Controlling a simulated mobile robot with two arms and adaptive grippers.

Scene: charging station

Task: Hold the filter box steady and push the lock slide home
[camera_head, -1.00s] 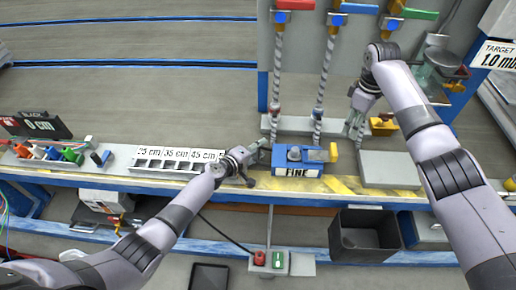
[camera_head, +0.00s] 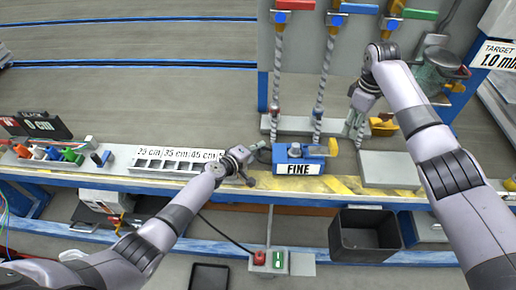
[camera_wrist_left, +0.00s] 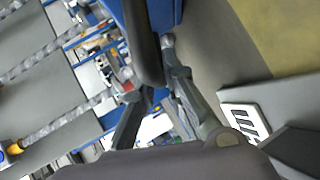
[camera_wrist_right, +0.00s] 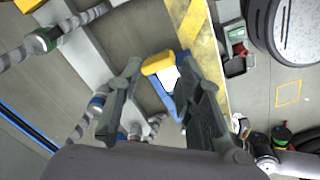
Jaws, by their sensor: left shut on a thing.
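The blue filter box (camera_head: 312,166), marked FINE, sits at the bench's front edge below the hoses. A grey knob shows on its top. The yellow lock slide (camera_head: 333,147) stands at its right end; it also shows in the right wrist view (camera_wrist_right: 157,63). My left gripper (camera_head: 262,149) is at the box's left end, shut on a dark, handle-like part (camera_wrist_left: 146,45) of it. The exact contact is hard to see. My right gripper (camera_head: 354,122) is open and empty, above and right of the slide, with its fingers pointing down.
Hoses (camera_head: 320,85) hang behind the box from coloured valves. A grey block (camera_head: 388,168) lies to its right, with a yellow part (camera_head: 383,127) behind. A slotted grey rack (camera_head: 170,164) is at left. A dark bin (camera_head: 365,240) and a red-green switch box (camera_head: 268,260) are below.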

